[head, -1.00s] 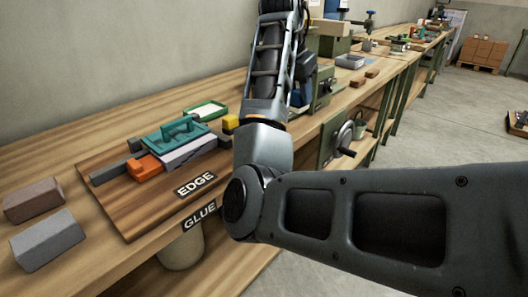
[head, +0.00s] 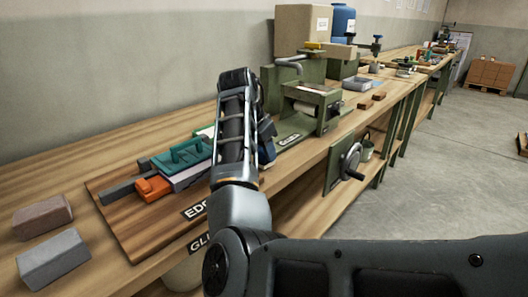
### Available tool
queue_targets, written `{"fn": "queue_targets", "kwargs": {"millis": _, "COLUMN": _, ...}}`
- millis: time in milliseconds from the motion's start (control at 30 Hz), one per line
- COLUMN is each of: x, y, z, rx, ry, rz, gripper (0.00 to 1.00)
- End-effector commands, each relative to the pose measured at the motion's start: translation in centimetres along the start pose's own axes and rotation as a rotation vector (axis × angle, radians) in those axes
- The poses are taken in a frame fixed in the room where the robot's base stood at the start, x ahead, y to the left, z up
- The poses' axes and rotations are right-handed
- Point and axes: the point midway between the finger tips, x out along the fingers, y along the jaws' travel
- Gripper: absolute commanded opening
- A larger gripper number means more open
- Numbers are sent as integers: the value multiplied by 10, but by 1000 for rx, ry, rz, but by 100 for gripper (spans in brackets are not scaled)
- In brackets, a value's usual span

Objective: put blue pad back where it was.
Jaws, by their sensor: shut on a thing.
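My forearm rises in the middle of the head view and hides most of my gripper (head: 268,128). A small dark-blue piece, seemingly the blue pad (head: 267,152), shows at the arm's right edge, below the gripper's dark parts. My gripper is shut on it, above the bench between the wooden board and the green machine. The fingertips and most of the pad are hidden, so its tilt and any contact below cannot be told.
A wooden board (head: 125,222) holds a teal clamp (head: 182,156), an orange block (head: 153,188) and a grey bar. Brown (head: 42,217) and grey (head: 53,260) blocks lie at left. A green machine (head: 318,110) with a handwheel stands just right of the arm.

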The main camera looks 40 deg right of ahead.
Motion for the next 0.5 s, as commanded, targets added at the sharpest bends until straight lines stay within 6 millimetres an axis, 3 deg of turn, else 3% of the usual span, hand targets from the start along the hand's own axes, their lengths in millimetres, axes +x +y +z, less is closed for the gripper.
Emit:
{"fn": "queue_targets", "kwargs": {"millis": 400, "x": 8, "y": 0, "z": 3, "rx": -1, "ry": 0, "rz": 0, "gripper": 13}}
{"fn": "queue_targets", "kwargs": {"millis": 433, "x": 8, "y": 0, "z": 3, "rx": 0, "ry": 0, "rz": -1, "gripper": 40}}
{"fn": "queue_targets", "kwargs": {"millis": 500, "x": 8, "y": 0, "z": 3, "rx": 0, "ry": 0, "rz": -1, "gripper": 47}}
